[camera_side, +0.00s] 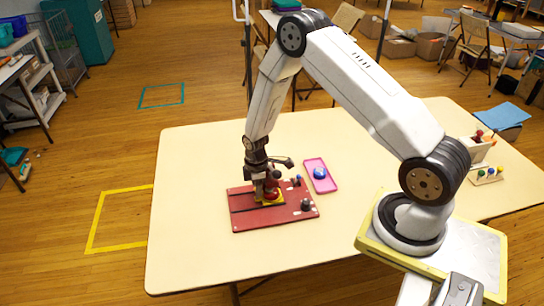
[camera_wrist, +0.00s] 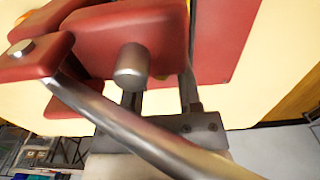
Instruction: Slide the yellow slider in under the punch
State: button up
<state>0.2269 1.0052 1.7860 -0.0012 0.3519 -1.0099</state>
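The yellow slider (camera_side: 269,198) lies on the red base board (camera_side: 245,219), low beside the dark red punch (camera_side: 272,184). My gripper (camera_side: 261,182) points down at the punch and slider, close to them; I cannot tell whether it touches either. In the wrist view, a large red block (camera_wrist: 150,30) with a silver pin (camera_wrist: 130,66) fills the upper part. A metal lever (camera_wrist: 130,122) crosses in front of my gripper (camera_wrist: 160,95). Its two fingers stand apart at their bases, but their tips are hidden behind the red parts. How far the slider is under the punch is hidden.
A pink tray (camera_side: 328,185) with a blue ball (camera_side: 320,173) lies just right of the board. A dark knob (camera_side: 306,205) stands at the board's right end. Small coloured pegs on a holder (camera_side: 486,178) stand far right. The table (camera_side: 190,165) is clear to the left.

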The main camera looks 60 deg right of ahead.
jog(key=shift+o, duration=0.3)
jog(key=shift+r, duration=0.1)
jog(key=shift+w+r, duration=0.1)
jog(key=shift+r, duration=3.55)
